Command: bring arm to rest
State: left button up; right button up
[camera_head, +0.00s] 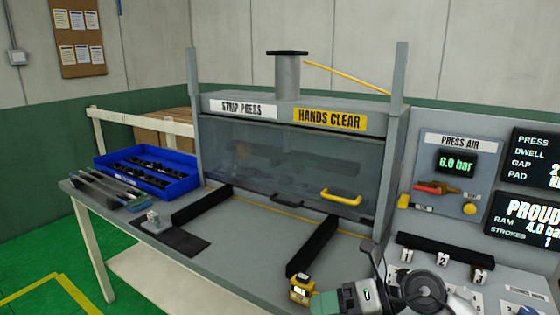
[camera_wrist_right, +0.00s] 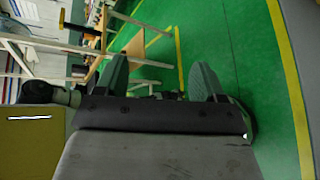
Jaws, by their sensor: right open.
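My right gripper (camera_wrist_right: 160,72) shows in the right wrist view with its two green-grey fingers wide apart. Nothing is between them, and green floor lies beyond. In the head view, grey and dark parts that look like my right arm come in at the bottom right, in front of the bench. The fingertips cannot be made out there. My left gripper is not in view.
The strip press (camera_head: 290,110) stands on the bench (camera_head: 240,255), its clear guard (camera_head: 285,165) lowered. A blue tray (camera_head: 150,178) of dark parts sits at left. A yellow device (camera_head: 301,289) is at the front edge. A control panel (camera_head: 455,170) stands right.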

notch_tip(320, 180, up, 6)
jog(key=m+t+y, duration=0.2)
jog(key=m+t, duration=1.3)
jog(key=m, duration=0.1)
jog(key=s+d+f+m+g+h, duration=0.1)
jog(key=s+d+f+m+h, duration=0.1)
jog(key=d+f+m+h, duration=0.45)
jog(key=s+d+f+m+h, duration=0.35)
jog(key=f+m+h, duration=0.45)
jog(key=m, duration=0.4)
jog(key=s+d+f+m+g, duration=0.1)
jog(key=s+f+m+g, duration=0.1)
jog(key=s+f+g, duration=0.55)
jog(key=s+d+f+m+g, duration=0.1)
jog(key=s+f+g, duration=0.35)
jog(key=s, duration=0.65)
notch_tip(320, 180, down, 23)
jog(key=g, duration=0.1)
jog(key=s+d+f+g+h, duration=0.1)
jog(key=s+d+f, duration=0.1)
jog(key=s+f, duration=1.5)
jog(key=shift+d+f+g, duration=0.3)
jog(key=shift+d+f, duration=0.1)
jog(key=shift+f, duration=0.2)
jog(key=shift+s, duration=0.1)
